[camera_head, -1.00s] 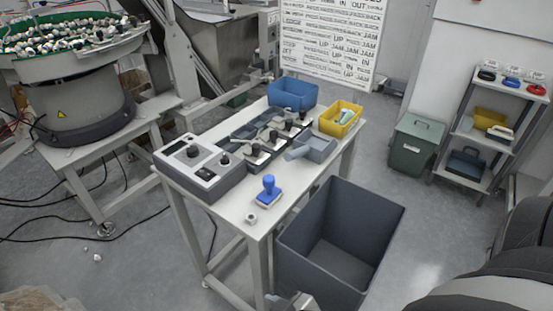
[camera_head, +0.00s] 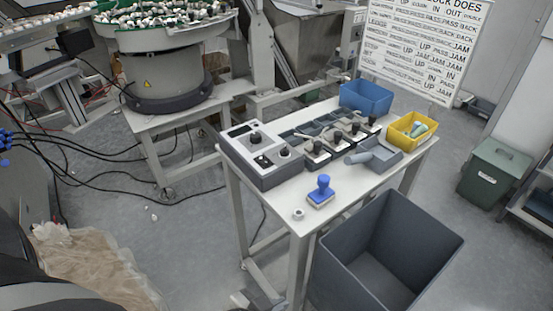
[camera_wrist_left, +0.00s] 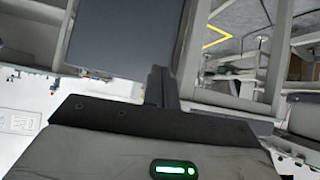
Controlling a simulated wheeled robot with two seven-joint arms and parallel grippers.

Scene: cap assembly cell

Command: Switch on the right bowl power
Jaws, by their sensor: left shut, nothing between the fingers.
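A bowl feeder (camera_head: 165,80) with a green-lined bowl full of small parts stands on a steel stand at the upper left in the head view. A grey control box (camera_head: 262,155) with a small display, round knobs and dark controls sits on the left end of the white table; its switch states are too small to tell. My left gripper (camera_head: 258,299) shows only partly at the bottom edge, low and in front of the table, well apart from the box. In the left wrist view its fingers (camera_wrist_left: 160,87) are together and empty. My right gripper is not in view.
The white table (camera_head: 285,225) also bears a blue stamp (camera_head: 322,191), a small white nut-like part (camera_head: 298,214), a blue bin (camera_head: 367,98) and a yellow bin (camera_head: 408,130). A large grey bin (camera_head: 350,280) stands in front. Cables (camera_head: 130,190) cross the floor at left.

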